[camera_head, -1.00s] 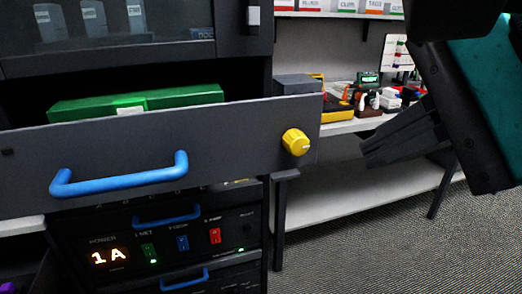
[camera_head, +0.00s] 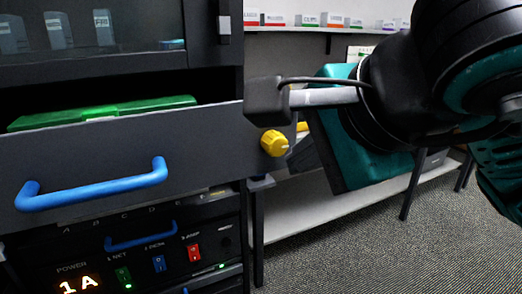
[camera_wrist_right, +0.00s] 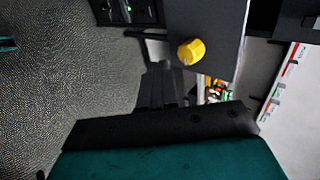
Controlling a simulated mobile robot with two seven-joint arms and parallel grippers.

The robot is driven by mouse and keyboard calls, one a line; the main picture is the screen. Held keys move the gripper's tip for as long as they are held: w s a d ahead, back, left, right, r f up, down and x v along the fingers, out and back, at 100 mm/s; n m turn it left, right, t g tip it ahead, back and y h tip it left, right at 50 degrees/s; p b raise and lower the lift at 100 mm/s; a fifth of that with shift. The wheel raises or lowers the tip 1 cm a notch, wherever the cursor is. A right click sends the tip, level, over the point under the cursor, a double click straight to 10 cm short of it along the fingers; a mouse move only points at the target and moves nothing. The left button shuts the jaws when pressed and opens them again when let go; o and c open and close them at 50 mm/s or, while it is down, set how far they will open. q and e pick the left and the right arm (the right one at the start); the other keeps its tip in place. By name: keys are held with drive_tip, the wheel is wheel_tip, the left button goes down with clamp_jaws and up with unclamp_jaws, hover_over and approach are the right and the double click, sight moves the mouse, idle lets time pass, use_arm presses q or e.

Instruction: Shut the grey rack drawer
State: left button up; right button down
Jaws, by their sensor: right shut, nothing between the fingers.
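The grey rack drawer (camera_head: 95,160) stands pulled out of the rack in the head view. Its front has a blue handle (camera_head: 92,186) and a yellow knob (camera_head: 275,143) near the right end. A green case (camera_head: 102,111) lies inside it. My right gripper (camera_head: 302,157) is shut and empty, just right of the knob, its fingers partly hidden by my wrist. In the right wrist view the shut fingers (camera_wrist_right: 157,85) point toward the drawer front (camera_wrist_right: 215,18), beside the knob (camera_wrist_right: 191,51). Contact cannot be told. My left gripper is out of view.
Below the drawer is a power unit (camera_head: 135,262) with lit digits and coloured switches. A glass-fronted unit (camera_head: 95,25) sits above. Behind, on the right, is a shelf (camera_head: 290,215) with small items above it. The carpet floor (camera_head: 400,250) is clear at lower right.

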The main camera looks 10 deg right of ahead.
sight(274, 154)
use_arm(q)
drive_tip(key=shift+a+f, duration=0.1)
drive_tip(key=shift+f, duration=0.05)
use_arm(e)
drive_tip(key=w, duration=0.2)
drive_tip(key=w+a, duration=0.1)
drive_tip(key=w, duration=0.1)
drive_tip(key=shift+a+f, duration=0.1)
drive_tip(key=shift+w, duration=0.1)
